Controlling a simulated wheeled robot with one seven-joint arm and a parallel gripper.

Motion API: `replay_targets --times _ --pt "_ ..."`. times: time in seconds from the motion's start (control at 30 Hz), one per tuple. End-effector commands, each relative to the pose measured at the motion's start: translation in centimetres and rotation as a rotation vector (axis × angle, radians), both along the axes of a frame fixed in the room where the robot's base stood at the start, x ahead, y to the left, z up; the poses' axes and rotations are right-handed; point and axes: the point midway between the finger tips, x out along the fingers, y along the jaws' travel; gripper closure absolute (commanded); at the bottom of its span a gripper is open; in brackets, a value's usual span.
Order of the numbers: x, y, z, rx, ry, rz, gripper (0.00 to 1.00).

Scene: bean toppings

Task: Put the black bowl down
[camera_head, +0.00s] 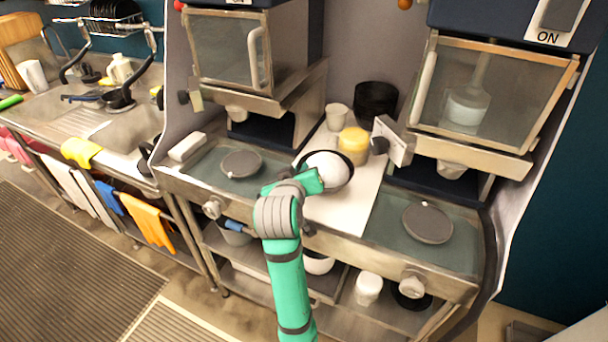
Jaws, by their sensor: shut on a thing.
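The black bowl (346,183) is in the middle of the head view, over the pale middle strip of the counter (343,212). A rounded white mass (327,166) fills most of it, and the dark rim shows mainly at the right and top. My gripper (312,181) is at the bowl's near left side and shut on it. My green arm hides part of the bowl's near side. I cannot tell whether the bowl's base touches the counter.
A yellow-topped container (353,146), a pale cup (337,117) and a black round container (376,101) stand behind the bowl. Machines with glass-fronted hoppers flank the strip. Dark round lids (241,164) (428,224) lie on either side. The strip's front right is clear.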

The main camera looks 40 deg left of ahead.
Motion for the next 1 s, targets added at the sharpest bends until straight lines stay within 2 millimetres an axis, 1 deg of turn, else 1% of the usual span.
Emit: replay_targets --times 0.03,0.13,0.23,0.43,0.47,0.5,0.53,0.83,0.93,1.0 --pt "-0.1 0.0 -0.9 -0.002 0.003 0.002 1.0" --pt "-0.1 0.0 -2.0 0.0 0.002 0.001 1.0" --pt "-0.1 0.1 -2.3 0.0 0.0 0.002 1.0" --pt "-0.3 0.4 -2.2 0.0 0.0 0.007 1.0" --pt "-0.3 0.4 -2.3 0.0 0.001 0.007 0.85" --pt "-0.3 0.4 -2.3 0.0 0.002 0.007 0.75" --pt "-0.3 0.4 -2.3 0.0 0.001 0.007 0.7" --pt "-0.2 0.1 -2.2 0.0 0.001 0.004 0.7" --pt "-0.7 -0.1 -2.0 0.001 0.0 0.004 0.7" --pt "-1.4 -0.4 -1.7 0.001 0.0 0.005 0.7"
